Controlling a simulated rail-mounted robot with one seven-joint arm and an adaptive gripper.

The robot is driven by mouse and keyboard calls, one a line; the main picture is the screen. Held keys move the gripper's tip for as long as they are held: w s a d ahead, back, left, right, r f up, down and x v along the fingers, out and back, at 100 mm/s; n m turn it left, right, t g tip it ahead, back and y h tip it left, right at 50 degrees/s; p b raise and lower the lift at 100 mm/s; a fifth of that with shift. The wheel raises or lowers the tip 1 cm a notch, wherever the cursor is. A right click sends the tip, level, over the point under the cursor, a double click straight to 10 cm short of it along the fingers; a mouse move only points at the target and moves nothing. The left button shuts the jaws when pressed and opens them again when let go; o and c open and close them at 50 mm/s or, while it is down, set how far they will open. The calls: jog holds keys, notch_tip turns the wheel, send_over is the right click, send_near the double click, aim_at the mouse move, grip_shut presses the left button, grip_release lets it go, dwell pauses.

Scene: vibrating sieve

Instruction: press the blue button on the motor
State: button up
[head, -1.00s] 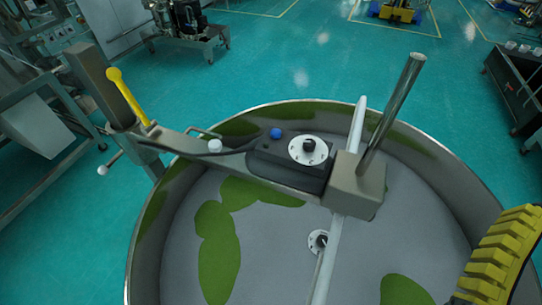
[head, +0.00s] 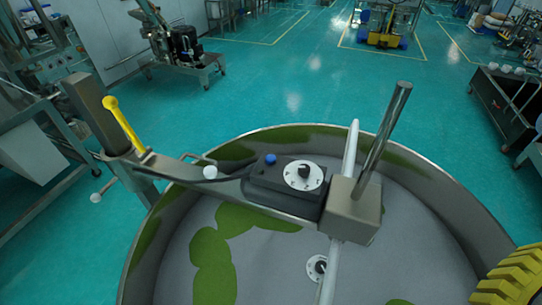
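The blue button (head: 270,159) is a small round knob on top of the dark motor box (head: 262,186). It stands left of a white round dial (head: 304,175) with a black knob on the same box. The motor box sits on a grey metal arm (head: 215,187) that reaches over a large round sieve pan (head: 139,258). The blue button is uncovered, and nothing touches it. My gripper is not recognisable in the head view, so its place relative to the button does not show.
An upright metal rod (head: 385,140) on a block (head: 352,211) stands right of the motor, beside a pale crossbar (head: 351,147). A yellow lever (head: 124,122) stands on a post at left. Green patches (head: 213,266) lie in the pan. Open floor (head: 290,95) lies behind it.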

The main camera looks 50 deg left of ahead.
grip_shut()
jog(key=shift+c, duration=1.5)
grip_release()
